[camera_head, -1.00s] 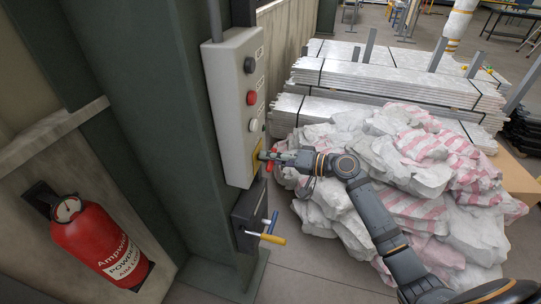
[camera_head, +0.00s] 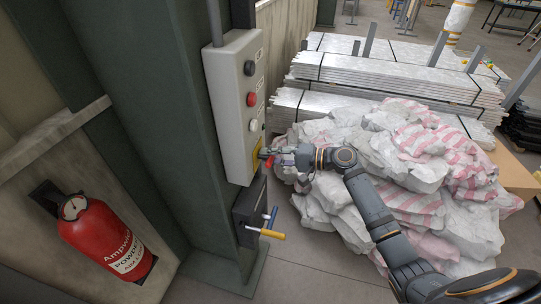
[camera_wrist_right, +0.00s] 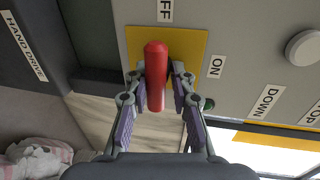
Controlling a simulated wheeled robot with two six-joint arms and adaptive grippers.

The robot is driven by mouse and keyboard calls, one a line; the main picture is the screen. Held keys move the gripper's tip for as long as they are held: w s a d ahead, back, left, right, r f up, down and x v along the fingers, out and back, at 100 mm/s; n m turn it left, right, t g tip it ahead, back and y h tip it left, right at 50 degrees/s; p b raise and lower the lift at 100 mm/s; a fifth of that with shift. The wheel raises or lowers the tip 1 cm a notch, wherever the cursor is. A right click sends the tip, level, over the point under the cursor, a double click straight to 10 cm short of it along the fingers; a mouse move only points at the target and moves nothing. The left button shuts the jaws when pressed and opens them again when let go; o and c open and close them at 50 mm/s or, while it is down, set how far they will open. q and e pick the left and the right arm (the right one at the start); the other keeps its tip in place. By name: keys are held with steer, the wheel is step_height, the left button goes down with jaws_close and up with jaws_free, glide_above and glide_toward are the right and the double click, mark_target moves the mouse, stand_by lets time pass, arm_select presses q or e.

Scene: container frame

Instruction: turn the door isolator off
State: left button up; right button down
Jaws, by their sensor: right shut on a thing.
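The door isolator is a red handle (camera_wrist_right: 155,75) on a yellow plate (camera_wrist_right: 197,42), low on the side of a grey control box (camera_head: 228,112). In the wrist view, OFF is printed above the handle and ON to its right. My right gripper (camera_wrist_right: 158,72) is shut on the red handle, one finger on each side. In the head view my right gripper (camera_head: 266,154) is at the lower edge of the box, with a little of the handle showing. The handle's base is partly hidden, so its exact setting is hard to tell. My left gripper is not in view.
The box face carries a black knob (camera_head: 249,68), a red button (camera_head: 251,99) and a white button (camera_head: 253,125). Below hangs a dark unit with a yellow-handled lever (camera_head: 266,233). A fire extinguisher (camera_head: 105,240) is at left; sacks (camera_head: 400,190) lie behind my right arm.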

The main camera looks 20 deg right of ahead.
stand_by(0.3)
steer(key=c, duration=1.1)
jaws_free()
steer(key=shift+d, duration=0.1)
steer(key=v, duration=1.1)
steer(key=shift+s+d, duration=0.25)
steer(key=shift+d, duration=0.1)
